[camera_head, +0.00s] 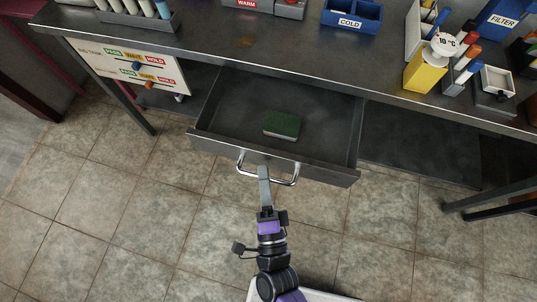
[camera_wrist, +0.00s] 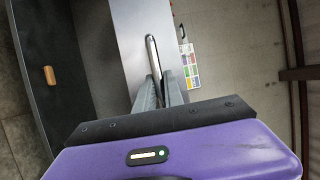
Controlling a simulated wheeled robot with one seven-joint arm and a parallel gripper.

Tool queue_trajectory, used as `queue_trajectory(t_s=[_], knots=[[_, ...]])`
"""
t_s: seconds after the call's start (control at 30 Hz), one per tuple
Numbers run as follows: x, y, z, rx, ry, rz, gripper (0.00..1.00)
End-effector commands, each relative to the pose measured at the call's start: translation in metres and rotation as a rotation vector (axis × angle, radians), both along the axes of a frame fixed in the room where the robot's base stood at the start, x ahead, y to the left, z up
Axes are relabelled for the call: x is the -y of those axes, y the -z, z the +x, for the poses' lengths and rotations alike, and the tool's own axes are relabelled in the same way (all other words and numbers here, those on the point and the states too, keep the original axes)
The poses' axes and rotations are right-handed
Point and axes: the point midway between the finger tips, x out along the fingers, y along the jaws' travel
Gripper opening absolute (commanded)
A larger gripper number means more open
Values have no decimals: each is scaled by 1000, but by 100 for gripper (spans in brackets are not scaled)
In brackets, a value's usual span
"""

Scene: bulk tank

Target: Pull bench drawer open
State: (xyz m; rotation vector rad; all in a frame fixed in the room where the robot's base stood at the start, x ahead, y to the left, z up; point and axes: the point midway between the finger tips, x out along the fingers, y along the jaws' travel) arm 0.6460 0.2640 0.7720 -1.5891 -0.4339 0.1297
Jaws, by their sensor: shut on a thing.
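The bench drawer (camera_head: 225,146) is pulled out from under the bench top in the head view, and its inside shows. A green block like a sponge (camera_head: 283,124) lies in it. The drawer's metal bar handle (camera_head: 287,181) is on its front; it also shows in the wrist view (camera_wrist: 151,52). My gripper (camera_head: 264,176) is shut on the handle, near its middle. In the wrist view its two fingers (camera_wrist: 158,88) close around the bar. The exact contact is partly hidden by the fingers.
The bench top (camera_head: 215,45) carries a blue COLD bin (camera_head: 352,14), a yellow holder (camera_head: 425,72) and tube racks. A sign board (camera_head: 125,62) with small knobs hangs at the left. Bench legs stand at both sides. The tiled floor (camera_head: 130,200) before the drawer is clear.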

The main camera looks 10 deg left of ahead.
Motion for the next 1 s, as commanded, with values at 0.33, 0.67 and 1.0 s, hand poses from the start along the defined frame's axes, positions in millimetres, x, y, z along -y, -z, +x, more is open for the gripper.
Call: queue_trajectory(t_s=[0.33,0.67,1.0], knots=[[0,1,-12,-1,1,0,0],[0,1,-12,-1,0,0,32],[0,1,-13,-1,0,0,34]])
